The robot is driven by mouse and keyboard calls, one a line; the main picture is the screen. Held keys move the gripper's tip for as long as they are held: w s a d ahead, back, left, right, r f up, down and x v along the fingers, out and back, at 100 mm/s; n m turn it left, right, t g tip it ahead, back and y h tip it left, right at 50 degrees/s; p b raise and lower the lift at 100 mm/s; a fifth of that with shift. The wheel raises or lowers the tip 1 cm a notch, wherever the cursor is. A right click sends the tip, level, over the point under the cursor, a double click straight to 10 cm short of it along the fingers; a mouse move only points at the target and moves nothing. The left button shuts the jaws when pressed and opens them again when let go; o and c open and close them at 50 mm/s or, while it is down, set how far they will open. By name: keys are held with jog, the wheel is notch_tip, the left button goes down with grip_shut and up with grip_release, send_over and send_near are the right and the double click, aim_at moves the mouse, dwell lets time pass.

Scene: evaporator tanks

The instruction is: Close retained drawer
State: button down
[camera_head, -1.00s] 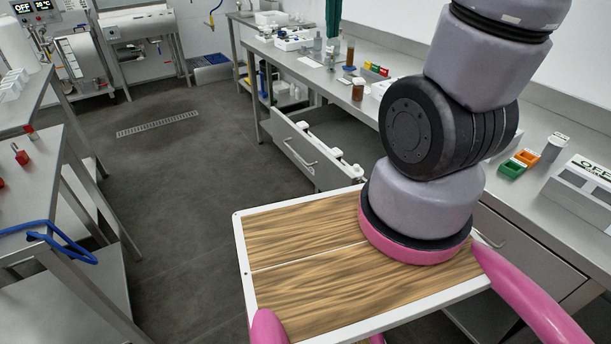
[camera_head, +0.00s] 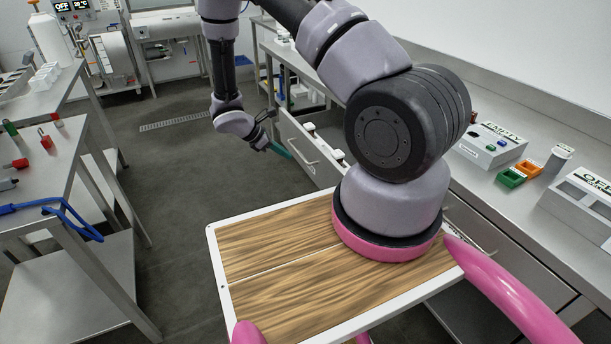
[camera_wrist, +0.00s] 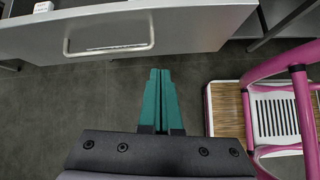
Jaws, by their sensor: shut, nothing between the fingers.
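The open drawer (camera_head: 304,152) sticks out from under the right-hand bench, with white items inside. Its grey front and white handle (camera_head: 299,148) face the aisle. In the wrist view the drawer front (camera_wrist: 185,30) spans the top, with its handle (camera_wrist: 108,48) left of centre. My gripper (camera_head: 285,152) is just in front of the drawer in the head view. In the wrist view its teal fingers (camera_wrist: 161,75) are together and empty, pointing at the drawer front to the right of the handle.
The right bench (camera_head: 495,165) carries a grey box (camera_head: 490,145) and small orange and green trays (camera_head: 512,177). Another closed drawer lies below it. A left table (camera_head: 40,165) holds red-tipped items and a blue-handled tool. The grey floor between is clear.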

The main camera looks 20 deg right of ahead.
notch_tip(320, 180, down, 5)
jog(key=s+n, duration=0.1)
jog(key=n, duration=0.1)
send_near(319, 177)
jog(key=a+f+x, duration=0.1)
jog(key=x, duration=0.4)
jog(key=shift+s+d+r, duration=0.25)
jog(key=shift+d+r, duration=0.05)
jog(key=shift+d, duration=0.4)
